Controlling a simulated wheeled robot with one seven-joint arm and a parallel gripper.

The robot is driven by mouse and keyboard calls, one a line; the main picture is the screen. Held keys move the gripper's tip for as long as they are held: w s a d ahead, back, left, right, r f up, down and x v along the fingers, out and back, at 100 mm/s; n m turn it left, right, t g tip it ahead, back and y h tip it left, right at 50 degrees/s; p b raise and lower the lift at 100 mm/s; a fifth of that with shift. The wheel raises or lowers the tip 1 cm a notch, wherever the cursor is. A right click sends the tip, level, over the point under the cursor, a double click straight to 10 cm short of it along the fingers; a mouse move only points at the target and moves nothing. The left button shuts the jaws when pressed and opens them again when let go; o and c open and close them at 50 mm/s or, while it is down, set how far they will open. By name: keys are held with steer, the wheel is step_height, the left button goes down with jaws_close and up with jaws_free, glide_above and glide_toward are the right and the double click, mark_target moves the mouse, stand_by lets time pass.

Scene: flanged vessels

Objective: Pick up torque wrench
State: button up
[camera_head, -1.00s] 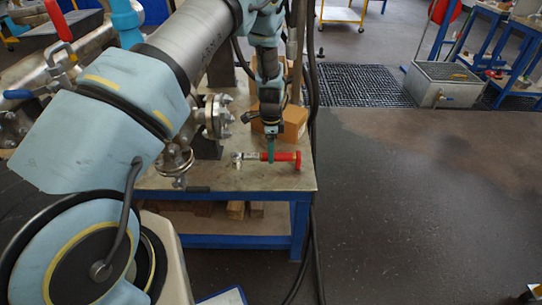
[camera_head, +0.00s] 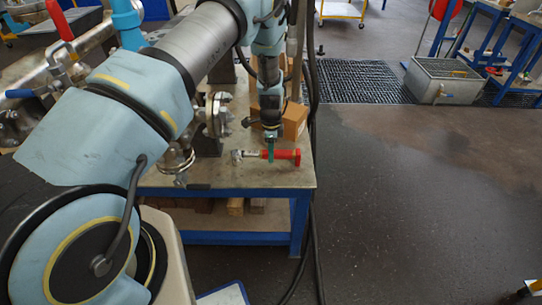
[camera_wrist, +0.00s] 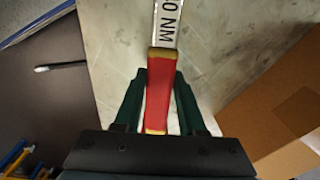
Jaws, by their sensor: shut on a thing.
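The torque wrench (camera_head: 286,154) has a red handle and a silver shaft, and lies level just at the top of the blue-framed workbench (camera_head: 225,181). Its ratchet head points left in the head view. In the wrist view the torque wrench (camera_wrist: 161,80) runs up between the fingers, with "NM" lettering on its shaft. My gripper (camera_head: 270,155) points down from above and is shut on the red handle. The green fingers flank the handle in the wrist view (camera_wrist: 159,100). I cannot tell whether the wrench touches the bench top.
A cardboard box (camera_head: 294,121) stands right behind my gripper; it also shows in the wrist view (camera_wrist: 275,105). Flanged pipework (camera_head: 216,116) stands to the left on the bench. Black hoses (camera_head: 313,205) hang at the bench's right edge.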

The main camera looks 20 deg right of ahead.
jaws_close()
steer(key=shift+r, duration=0.1)
